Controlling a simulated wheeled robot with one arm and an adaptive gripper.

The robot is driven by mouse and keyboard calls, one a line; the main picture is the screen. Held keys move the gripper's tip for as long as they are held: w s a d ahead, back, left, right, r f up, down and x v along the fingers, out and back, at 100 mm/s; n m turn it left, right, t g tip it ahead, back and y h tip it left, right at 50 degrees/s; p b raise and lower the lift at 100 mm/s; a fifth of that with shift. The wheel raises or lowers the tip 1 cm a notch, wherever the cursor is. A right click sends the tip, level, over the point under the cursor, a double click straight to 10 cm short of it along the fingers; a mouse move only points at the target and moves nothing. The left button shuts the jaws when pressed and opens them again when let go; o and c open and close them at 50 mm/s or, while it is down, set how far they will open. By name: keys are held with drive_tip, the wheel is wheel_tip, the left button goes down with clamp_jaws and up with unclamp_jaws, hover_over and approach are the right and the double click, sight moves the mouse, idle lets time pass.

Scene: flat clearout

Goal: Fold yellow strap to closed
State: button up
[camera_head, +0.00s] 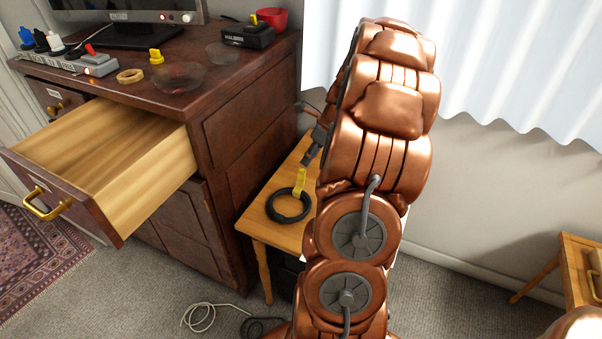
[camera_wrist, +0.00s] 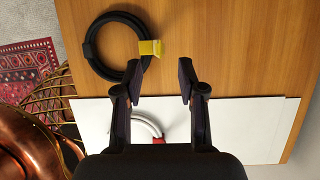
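The yellow strap (camera_head: 299,181) is on the black coiled cable (camera_head: 290,208), which lies on a small wooden side table. In the wrist view the strap (camera_wrist: 150,48) sits at the right side of the black coil (camera_wrist: 91,47), and a flat yellow end sticks out to the right of the ring. My gripper (camera_wrist: 159,78) is open and empty, with its two fingers apart just below the strap in the picture. In the head view my arm hides part of the table, and the gripper (camera_head: 312,150) shows only partly beside it.
A white sheet or board (camera_wrist: 245,118) lies on the table, with a white loop with a red part (camera_wrist: 158,140) by it. A dresser (camera_head: 240,115) with an open drawer (camera_head: 120,165) stands left of the table. Loose cables (camera_head: 200,318) lie on the carpet.

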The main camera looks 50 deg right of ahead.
sight(301, 169)
drive_tip(key=x, duration=0.7)
drive_tip(key=shift+w+a+f, duration=0.1)
drive_tip(key=shift+f, duration=0.2)
clamp_jaws()
